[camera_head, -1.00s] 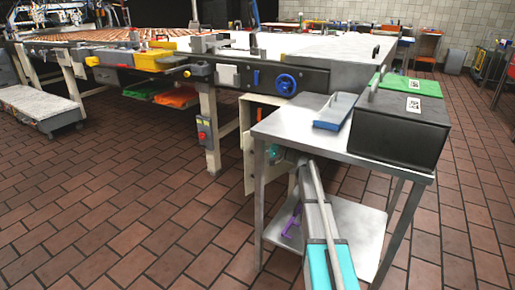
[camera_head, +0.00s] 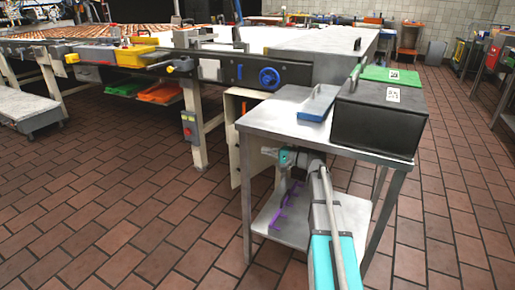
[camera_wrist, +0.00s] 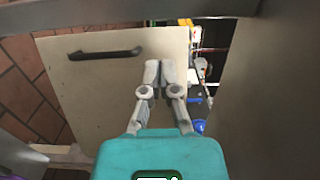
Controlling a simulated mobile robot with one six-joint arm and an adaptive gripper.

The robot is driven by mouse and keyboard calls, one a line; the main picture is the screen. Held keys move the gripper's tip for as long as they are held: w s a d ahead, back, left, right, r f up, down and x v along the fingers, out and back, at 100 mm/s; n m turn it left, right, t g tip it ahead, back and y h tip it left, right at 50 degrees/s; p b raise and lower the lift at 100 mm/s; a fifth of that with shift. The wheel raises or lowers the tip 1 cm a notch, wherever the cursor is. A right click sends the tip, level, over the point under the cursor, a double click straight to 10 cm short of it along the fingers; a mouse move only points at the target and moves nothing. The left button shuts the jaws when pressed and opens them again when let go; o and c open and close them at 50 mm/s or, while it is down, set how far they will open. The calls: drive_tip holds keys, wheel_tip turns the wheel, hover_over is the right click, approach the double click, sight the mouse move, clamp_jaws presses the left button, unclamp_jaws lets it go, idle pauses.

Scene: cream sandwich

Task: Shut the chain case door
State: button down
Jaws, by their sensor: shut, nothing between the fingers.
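The chain case door looks to be the cream panel (camera_head: 240,135) below the machine's side, standing swung out, partly behind the steel table. In the wrist view a cream panel (camera_wrist: 85,85) with a dark bar handle (camera_wrist: 105,54) fills the left and middle. My gripper (camera_wrist: 159,68) is shut and empty, its fingertips in front of the panel's right part. I cannot tell whether they touch it. In the head view my gripper (camera_head: 268,152) is below the table top, close to the door's right side.
The steel table (camera_head: 265,117) stands over my arm and bears a blue-edged tray (camera_head: 317,104) and a black box (camera_head: 378,120). Its lower shelf (camera_head: 350,213) holds a purple item (camera_head: 287,205). The long machine (camera_head: 215,68) lies behind. Tiled floor is free at the left.

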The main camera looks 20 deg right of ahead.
drive_tip(key=shift+s+d, duration=0.4)
drive_tip(key=shift+s, duration=0.4)
